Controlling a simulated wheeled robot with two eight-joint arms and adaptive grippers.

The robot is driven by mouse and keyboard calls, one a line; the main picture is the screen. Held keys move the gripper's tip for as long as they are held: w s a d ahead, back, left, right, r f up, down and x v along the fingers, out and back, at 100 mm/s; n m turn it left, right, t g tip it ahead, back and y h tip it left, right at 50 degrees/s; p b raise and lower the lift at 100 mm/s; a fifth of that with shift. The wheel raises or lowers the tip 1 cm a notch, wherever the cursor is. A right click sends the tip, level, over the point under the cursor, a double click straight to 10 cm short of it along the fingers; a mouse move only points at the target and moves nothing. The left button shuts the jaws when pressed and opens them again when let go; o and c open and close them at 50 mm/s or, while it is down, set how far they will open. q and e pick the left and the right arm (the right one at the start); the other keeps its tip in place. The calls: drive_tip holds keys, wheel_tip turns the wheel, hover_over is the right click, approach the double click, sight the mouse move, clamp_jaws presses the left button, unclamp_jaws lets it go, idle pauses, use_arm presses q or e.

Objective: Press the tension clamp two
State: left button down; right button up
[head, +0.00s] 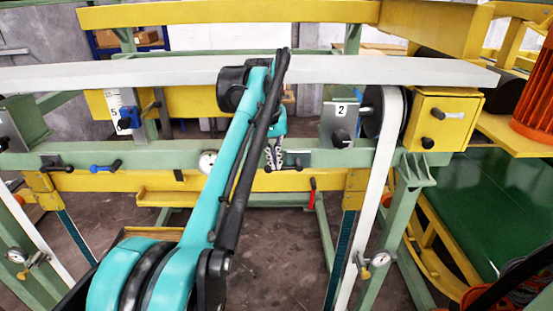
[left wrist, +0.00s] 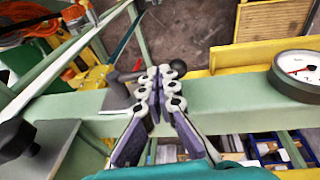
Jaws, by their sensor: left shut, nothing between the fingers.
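A grey box with a label "2" (head: 341,120) and a black knob stands on the green beam, right of my left gripper in the head view. My left gripper (head: 276,163) is in front of the beam, left of that box, with its fingers shut and empty. In the left wrist view, my left gripper (left wrist: 158,76) points at the beam. A dark lever (left wrist: 124,77) with a black ball knob (left wrist: 179,66) lies at its fingertips, partly hidden by them. I cannot tell whether they touch. My right gripper is not in view.
The green beam (head: 380,158) runs across the scene. A round white gauge (left wrist: 299,70) is beside the gripper. A blue lever (head: 105,167) and a black lever (head: 57,168) are on the beam at left. A white belt (head: 376,205) hangs right of the box.

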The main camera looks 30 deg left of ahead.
use_arm(q)
drive_tip(key=f+h+b, duration=0.1)
drive_tip(key=t+h, duration=0.1)
drive_tip(key=f+b, duration=0.1)
drive_tip(key=shift+s+a+f+t+h+b, duration=0.25)
drive_tip(key=shift+a+f+t+h+b, duration=0.05)
drive_tip(key=shift+a+f+t+h, duration=0.1)
drive_tip(key=w+d+f+n+t+h+b, duration=0.2)
drive_tip(key=f+t+h+b, duration=0.4)
drive_tip(key=h+b, duration=0.3)
drive_tip(key=shift+d+f+t+h+b, duration=0.35)
drive_tip(key=shift+d+t+b, duration=0.35)
drive_tip(key=shift+b, duration=1.5)
drive_tip(key=shift+w, duration=0.1)
